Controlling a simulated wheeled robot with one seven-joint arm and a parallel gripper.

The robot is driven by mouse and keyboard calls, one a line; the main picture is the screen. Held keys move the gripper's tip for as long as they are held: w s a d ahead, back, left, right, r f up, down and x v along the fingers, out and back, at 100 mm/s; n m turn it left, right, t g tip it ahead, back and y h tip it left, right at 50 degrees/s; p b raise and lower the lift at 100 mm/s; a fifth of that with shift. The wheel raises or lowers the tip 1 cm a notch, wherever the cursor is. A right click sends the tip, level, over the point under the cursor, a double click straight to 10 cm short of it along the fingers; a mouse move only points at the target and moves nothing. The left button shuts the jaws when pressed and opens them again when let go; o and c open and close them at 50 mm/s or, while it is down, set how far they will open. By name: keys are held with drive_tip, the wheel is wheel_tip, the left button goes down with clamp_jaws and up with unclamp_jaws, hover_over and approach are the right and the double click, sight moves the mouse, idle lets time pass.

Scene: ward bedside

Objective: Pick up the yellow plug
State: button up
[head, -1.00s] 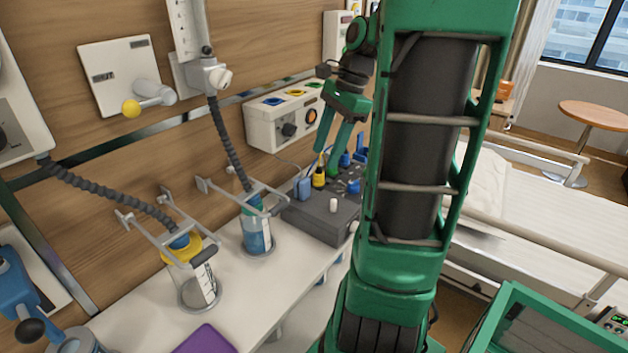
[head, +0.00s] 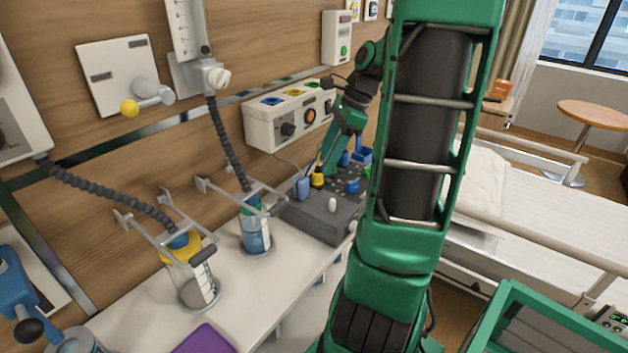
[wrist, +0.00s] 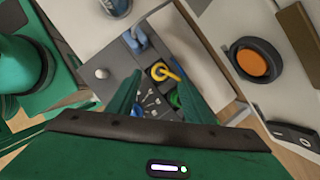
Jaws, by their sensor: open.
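The yellow plug (head: 317,180) stands upright on the dark grey socket box (head: 320,222), on the counter below the wall panel. My gripper (head: 332,172) is over the box, close to the yellow plug. In the wrist view its two green fingers (wrist: 158,92) are spread, and the plug lies in the gap near and slightly beyond their tips. Nothing is held. I cannot tell from the head view whether a finger touches the plug.
A blue plug (head: 302,187) stands close left of the yellow one; other blue plugs (head: 352,186) and a green one (wrist: 174,99) are near. A white knob (head: 332,204) rises from the box front. A wall panel (head: 265,130) is behind. Jars stand left.

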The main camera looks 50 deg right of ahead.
sight(317, 178)
drive_tip(key=shift+x, duration=2.2)
drive_tip(key=shift+w, duration=0.1)
drive_tip(key=c, duration=1.1)
drive_tip(key=shift+r, duration=0.1)
